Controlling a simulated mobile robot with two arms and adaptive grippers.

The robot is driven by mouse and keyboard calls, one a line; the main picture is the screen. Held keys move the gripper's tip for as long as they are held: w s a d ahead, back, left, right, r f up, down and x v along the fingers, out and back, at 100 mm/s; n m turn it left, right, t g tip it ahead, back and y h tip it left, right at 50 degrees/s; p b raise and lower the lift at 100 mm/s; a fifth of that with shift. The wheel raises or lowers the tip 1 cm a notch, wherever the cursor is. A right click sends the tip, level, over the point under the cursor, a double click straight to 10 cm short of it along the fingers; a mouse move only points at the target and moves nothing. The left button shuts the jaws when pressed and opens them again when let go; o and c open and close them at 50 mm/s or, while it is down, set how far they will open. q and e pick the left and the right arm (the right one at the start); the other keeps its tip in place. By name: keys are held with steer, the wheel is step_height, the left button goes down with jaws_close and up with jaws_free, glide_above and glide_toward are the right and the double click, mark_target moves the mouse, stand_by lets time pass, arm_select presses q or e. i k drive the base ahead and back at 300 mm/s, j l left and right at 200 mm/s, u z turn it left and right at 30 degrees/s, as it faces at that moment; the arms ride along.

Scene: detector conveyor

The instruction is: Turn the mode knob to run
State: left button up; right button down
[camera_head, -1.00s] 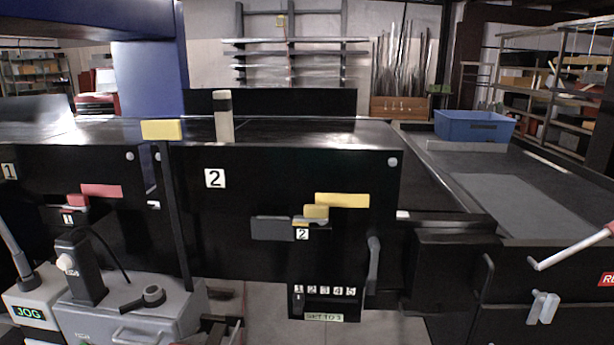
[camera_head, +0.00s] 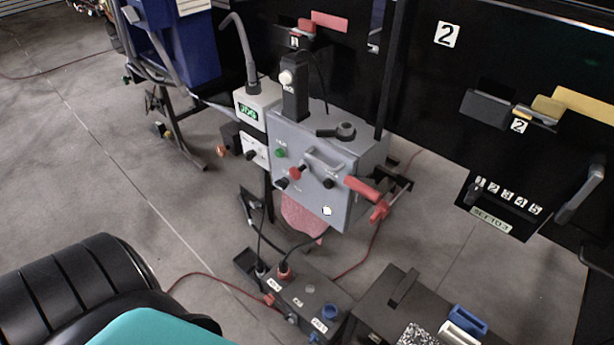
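A pale control box with a green lit display reading JOG (camera_head: 248,112) stands left of a grey control box (camera_head: 300,150). Below the display is a small white panel with a black knob (camera_head: 251,155); its lettering is too small to read, so I cannot tell whether it is the mode knob or where it points. The grey box's front carries a green button (camera_head: 279,153), a red knob (camera_head: 295,173) and black knobs, with a red-handled lever (camera_head: 362,188) at its right. A black rotary handle (camera_head: 337,131) sits on its top. Neither of my grippers is in view.
Open floor (camera_head: 130,200) lies to the left.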

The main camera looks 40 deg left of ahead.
mark_target(283, 183)
steer(key=u, duration=1.35)
steer(key=j, duration=0.1)
